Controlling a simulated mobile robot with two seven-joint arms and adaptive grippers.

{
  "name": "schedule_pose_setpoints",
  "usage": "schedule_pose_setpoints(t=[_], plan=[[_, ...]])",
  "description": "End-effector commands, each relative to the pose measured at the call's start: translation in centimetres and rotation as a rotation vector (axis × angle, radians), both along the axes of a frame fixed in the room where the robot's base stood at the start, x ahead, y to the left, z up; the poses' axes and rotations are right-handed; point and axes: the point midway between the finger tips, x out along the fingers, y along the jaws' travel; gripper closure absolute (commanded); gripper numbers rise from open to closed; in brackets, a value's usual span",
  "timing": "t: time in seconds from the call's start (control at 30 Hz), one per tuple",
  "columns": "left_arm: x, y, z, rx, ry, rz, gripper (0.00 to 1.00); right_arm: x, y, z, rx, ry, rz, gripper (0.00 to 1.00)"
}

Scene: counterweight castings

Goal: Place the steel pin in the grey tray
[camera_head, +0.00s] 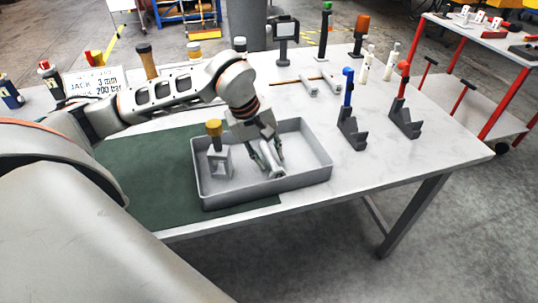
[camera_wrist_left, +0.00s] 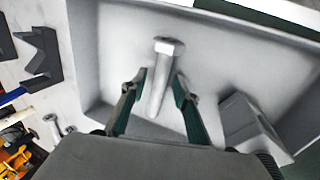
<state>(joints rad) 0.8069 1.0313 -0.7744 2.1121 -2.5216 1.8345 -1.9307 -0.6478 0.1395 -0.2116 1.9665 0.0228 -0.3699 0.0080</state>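A pale steel pin (camera_head: 272,166) with a wider head lies inside the grey tray (camera_head: 268,190). In the left wrist view the steel pin (camera_wrist_left: 158,85) shows whole, its head pointing away from my gripper. My left gripper (camera_head: 262,158) reaches down into the tray (camera_wrist_left: 85,50). Its fingers (camera_wrist_left: 160,80) stand on either side of the pin, with what looks like a narrow gap at each side, so it appears open around the pin. My right gripper is not in view.
Grey angled blocks (camera_head: 352,133) with blue and red handles stand right of the tray. More pale pins (camera_head: 322,84) lie behind it. The table's front right is clear.

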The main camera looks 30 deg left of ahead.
Motion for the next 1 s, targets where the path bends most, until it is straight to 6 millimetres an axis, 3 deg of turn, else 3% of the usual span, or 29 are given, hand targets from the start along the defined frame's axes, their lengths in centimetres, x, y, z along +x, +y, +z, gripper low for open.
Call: schedule_pose_setpoints(t=[0.27, 0.7, 1.0], plan=[[0.0, 0.1, 0.6, 0.0, -0.001, 0.0, 0.69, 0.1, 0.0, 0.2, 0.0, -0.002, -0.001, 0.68], [-2.0, 1.6, 8.5, 0.002, -0.005, 0.002, 0.69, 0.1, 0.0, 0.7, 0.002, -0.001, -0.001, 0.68], [-2.9, 2.1, 11.5, 0.0, -0.001, 0.0, 0.69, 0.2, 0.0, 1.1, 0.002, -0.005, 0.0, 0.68]])
